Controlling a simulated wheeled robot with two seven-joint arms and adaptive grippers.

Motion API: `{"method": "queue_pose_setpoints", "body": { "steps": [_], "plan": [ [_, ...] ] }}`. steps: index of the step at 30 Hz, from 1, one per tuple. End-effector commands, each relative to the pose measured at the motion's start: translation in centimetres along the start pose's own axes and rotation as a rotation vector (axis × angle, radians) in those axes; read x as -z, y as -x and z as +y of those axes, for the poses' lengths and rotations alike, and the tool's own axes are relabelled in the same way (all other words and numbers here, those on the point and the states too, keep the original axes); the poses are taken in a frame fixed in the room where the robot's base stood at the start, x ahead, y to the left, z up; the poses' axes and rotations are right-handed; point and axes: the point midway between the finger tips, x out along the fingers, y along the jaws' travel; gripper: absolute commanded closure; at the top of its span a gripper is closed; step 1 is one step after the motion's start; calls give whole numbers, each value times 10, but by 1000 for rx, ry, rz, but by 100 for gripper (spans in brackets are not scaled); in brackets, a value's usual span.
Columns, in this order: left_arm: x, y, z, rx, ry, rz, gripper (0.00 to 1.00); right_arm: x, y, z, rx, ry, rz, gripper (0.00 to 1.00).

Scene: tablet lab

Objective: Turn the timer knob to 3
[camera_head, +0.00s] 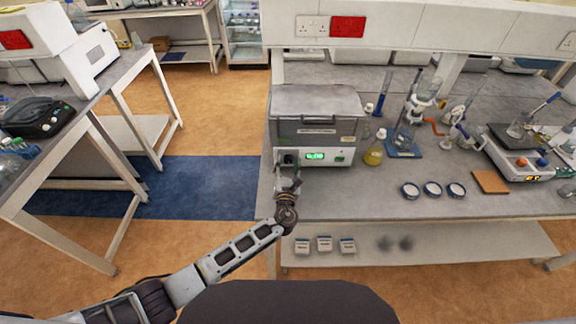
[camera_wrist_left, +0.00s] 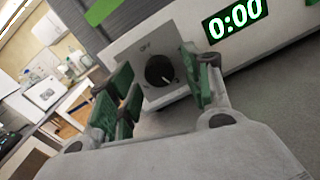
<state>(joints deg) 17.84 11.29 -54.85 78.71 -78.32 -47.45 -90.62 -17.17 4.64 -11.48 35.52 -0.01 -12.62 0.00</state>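The timer knob (camera_wrist_left: 159,70) is a round black dial with a light pointer line on a grey plate marked OFF, on the front of a grey and white box-shaped device (camera_head: 318,120). The green timer display (camera_wrist_left: 236,17) beside it reads 0:00. It also shows in the head view (camera_head: 314,156). My left gripper (camera_head: 289,168) is at the device's front left corner. In the left wrist view its green-padded fingers are open, one on each side of the knob, with visible gaps. The knob's pointer is toward the lower right. My right gripper is not in view.
A flask with yellow liquid (camera_head: 374,152) stands just right of the device. Several dishes, a wooden square (camera_head: 490,181) and a stirrer plate (camera_head: 522,172) lie further right on the bench. The floor left of the bench is open.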

Motion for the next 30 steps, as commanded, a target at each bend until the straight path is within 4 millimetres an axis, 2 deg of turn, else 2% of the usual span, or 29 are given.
{"method": "queue_pose_setpoints", "body": {
  "steps": [14, 20, 30],
  "plan": [
    [-1, 6, 0, -1, 1, -2, 50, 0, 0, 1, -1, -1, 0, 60],
    [-1, 23, 0, -1, 1, -2, 50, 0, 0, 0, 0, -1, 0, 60],
    [0, 66, 0, 0, 2, 0, 50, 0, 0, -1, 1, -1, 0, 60]
  ]
}}
